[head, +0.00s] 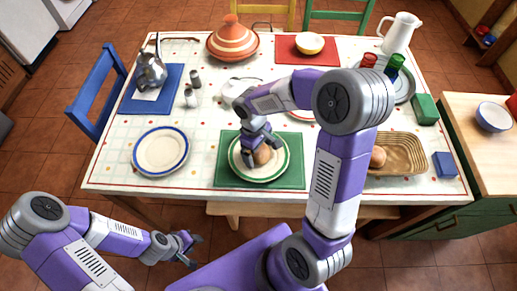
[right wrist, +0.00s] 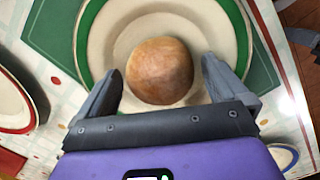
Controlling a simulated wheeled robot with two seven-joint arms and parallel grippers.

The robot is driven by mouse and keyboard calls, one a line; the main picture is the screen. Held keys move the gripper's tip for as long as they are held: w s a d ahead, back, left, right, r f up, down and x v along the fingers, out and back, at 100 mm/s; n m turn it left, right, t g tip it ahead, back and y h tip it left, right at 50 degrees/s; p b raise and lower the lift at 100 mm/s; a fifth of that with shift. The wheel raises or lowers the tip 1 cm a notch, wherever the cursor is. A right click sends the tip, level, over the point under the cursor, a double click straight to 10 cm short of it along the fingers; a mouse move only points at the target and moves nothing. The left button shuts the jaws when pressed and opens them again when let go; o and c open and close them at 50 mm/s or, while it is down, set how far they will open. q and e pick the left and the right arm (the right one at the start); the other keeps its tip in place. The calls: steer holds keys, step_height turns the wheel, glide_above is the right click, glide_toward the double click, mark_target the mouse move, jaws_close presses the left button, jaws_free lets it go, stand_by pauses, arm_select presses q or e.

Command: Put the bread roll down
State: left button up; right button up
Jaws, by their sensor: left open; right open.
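A round brown bread roll (head: 263,155) lies on a white plate with a green rim (head: 246,174), which sits on a green placemat (head: 222,178) at the table's near side. My right gripper (head: 262,145) is over the plate, open, with its fingers on either side of the roll. In the right wrist view the roll (right wrist: 160,71) sits between the open fingertips (right wrist: 162,85), with gaps on both sides. My left gripper (head: 192,247) is open and empty, low in front of the table.
A wicker basket (head: 413,152) with another roll (head: 378,157) stands at the right, partly behind my right arm. A blue-rimmed plate (head: 160,152) lies to the left. Shakers, a striped tagine (head: 232,41), a white jug (head: 401,32) and a green block (head: 424,109) stand farther back.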

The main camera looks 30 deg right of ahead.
step_height(320, 180, up, 12)
steer(key=w+p, duration=0.1)
steer(key=p, duration=0.3)
steer(key=shift+w+a, duration=0.15)
steer(key=shift+a, duration=0.15)
steer(key=shift+r, duration=0.15)
